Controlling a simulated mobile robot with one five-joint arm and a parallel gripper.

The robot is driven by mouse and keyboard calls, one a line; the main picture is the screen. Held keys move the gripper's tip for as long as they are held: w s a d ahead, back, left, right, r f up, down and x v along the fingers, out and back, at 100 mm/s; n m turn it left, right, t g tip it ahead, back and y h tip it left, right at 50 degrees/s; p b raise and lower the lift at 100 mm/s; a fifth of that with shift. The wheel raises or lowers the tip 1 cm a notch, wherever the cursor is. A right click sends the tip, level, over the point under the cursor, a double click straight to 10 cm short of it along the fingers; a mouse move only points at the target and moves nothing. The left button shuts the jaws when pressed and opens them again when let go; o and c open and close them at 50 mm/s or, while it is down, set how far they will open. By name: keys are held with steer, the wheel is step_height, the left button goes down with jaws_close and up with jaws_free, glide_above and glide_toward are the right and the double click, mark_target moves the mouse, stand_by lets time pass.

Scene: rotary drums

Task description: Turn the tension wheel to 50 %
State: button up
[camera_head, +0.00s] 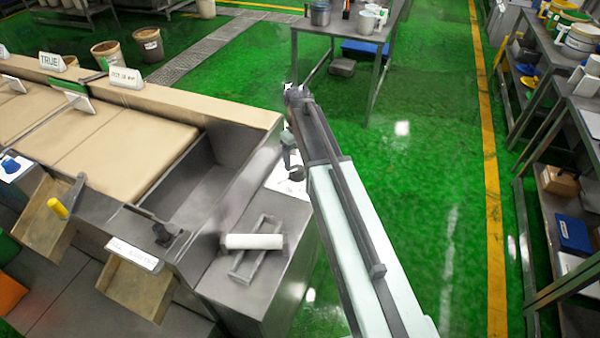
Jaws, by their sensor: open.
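My arm reaches from the bottom right up to the middle of the head view, along the right end of the machine. My gripper (291,95) is at its far end, small and dark, above the green floor beyond the machine's corner. I see nothing held in it. A small grey fitting with a dark round part (296,173) shows just left of my arm, by a white card (285,180) at the machine's end. I cannot tell whether this is the tension wheel. No percent scale can be read.
The machine has a beige top (110,130), an open grey trough (195,180) and a white roller (254,241) on its near end. A bench with pots (345,28) stands behind. Loaded shelves (560,200) line the right. Green floor (420,170) between is clear.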

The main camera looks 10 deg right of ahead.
mark_target(298, 169)
steer(key=shift+w+f+n, duration=0.15)
steer(key=shift+w+n, duration=0.15)
steer(key=shift+w, duration=0.65)
steer(key=shift+s+f+b, duration=0.1)
steer(key=shift+f+b, duration=0.15)
steer(key=shift+b, duration=0.1)
step_height(298, 169, down, 8)
steer(key=b, duration=0.7)
steer(key=shift+r, duration=0.35)
steer(key=c, duration=1.3)
steer(key=shift+d, duration=0.6)
steer(key=shift+a+r, duration=0.1)
steer(key=shift+a, duration=0.25)
steer(key=shift+c, duration=0.4)
steer(key=shift+a, duration=0.1)
